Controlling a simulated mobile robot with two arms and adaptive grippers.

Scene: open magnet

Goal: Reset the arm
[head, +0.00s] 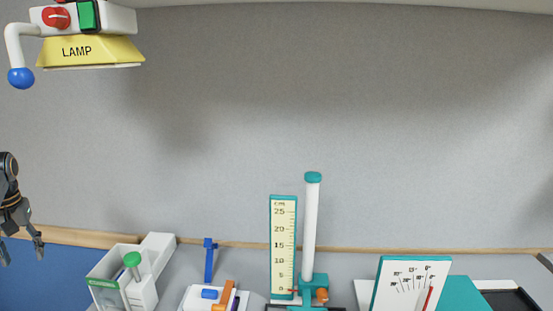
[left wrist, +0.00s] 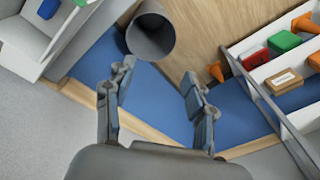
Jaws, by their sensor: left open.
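My left gripper (head: 22,250) is at the left edge of the head view, pointing down, left of the bench apparatus. In the left wrist view its two fingers (left wrist: 155,95) are spread apart with nothing between them. Beyond the fingertips are a blue surface (left wrist: 150,100) and a grey cylinder (left wrist: 151,36) with an open, hollow end. The fingers appear apart from the cylinder. My right gripper is in neither view.
The bench holds a clear box with a green knob (head: 132,259), a blue post (head: 209,260), a centimetre scale (head: 283,245), a white column (head: 311,225) and a dial board (head: 411,285). A yellow lamp (head: 90,52) hangs upper left. A shelf (left wrist: 262,75) holds coloured blocks. The wall's middle is clear.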

